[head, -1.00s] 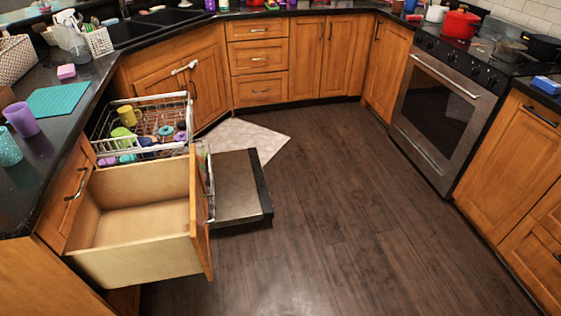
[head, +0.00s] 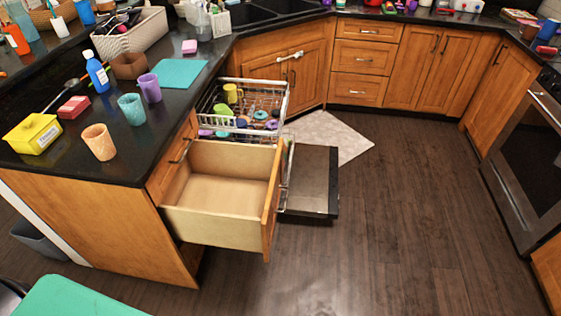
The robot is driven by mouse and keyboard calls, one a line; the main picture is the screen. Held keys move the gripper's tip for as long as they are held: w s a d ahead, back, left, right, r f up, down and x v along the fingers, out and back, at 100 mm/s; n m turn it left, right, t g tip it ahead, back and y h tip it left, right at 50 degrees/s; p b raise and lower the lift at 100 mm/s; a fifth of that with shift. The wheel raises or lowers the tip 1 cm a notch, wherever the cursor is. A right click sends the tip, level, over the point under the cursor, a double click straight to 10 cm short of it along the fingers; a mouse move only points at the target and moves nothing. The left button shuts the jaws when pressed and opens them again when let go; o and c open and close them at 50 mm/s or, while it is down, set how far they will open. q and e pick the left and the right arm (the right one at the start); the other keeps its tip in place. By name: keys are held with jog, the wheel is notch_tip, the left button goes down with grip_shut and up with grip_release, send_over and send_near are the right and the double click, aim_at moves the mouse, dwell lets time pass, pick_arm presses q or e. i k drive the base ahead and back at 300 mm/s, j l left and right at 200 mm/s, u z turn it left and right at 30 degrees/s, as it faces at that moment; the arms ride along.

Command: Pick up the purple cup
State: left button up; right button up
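The purple cup (head: 149,88) stands upright on the black counter at the left, close to the counter's edge above the open drawer. A teal cup (head: 131,108) stands just in front of it, to its lower left, and a teal mat (head: 182,73) lies behind it to the right. Neither of my grippers shows in the head view, so I cannot see whether they are open or shut.
An open empty drawer (head: 214,221) juts out below the counter. Behind it an open dishwasher rack (head: 284,96) holds several dishes, with its door (head: 311,178) lowered. A tan cup (head: 99,142) and yellow box (head: 32,133) stand on the counter. Floor at the right is clear.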

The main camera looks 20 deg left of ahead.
aim_at(149, 84)
jog(key=i+l+u, duration=0.1)
jog(key=u, duration=0.3)
jog(key=l+u, duration=0.35)
